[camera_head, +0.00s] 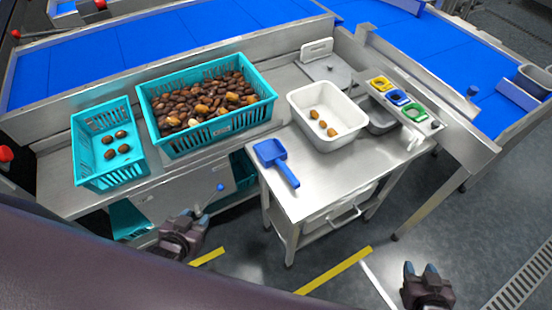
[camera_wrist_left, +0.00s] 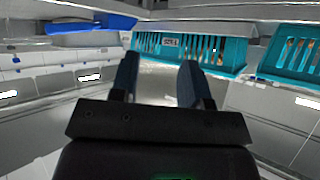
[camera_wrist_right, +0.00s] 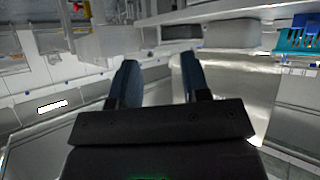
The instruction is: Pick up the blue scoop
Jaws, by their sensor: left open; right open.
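The blue scoop (camera_head: 272,155) lies on the left part of the steel side table (camera_head: 300,190), its handle pointing toward the front edge. It also appears as a blue shape at the upper left in the left wrist view (camera_wrist_left: 90,25). My left gripper (camera_head: 196,216) is open and empty, in front of the workbench, lower left of the scoop and apart from it. Its fingers also show in the left wrist view (camera_wrist_left: 158,82). My right gripper (camera_head: 421,269) is open and empty, low at the right, well away from the scoop; its fingers show in the right wrist view (camera_wrist_right: 158,82).
A white tub (camera_head: 342,138) with a few dates stands right of the scoop. A large teal crate (camera_head: 222,133) full of dates and a smaller teal crate (camera_head: 82,146) with several dates stand to the left.

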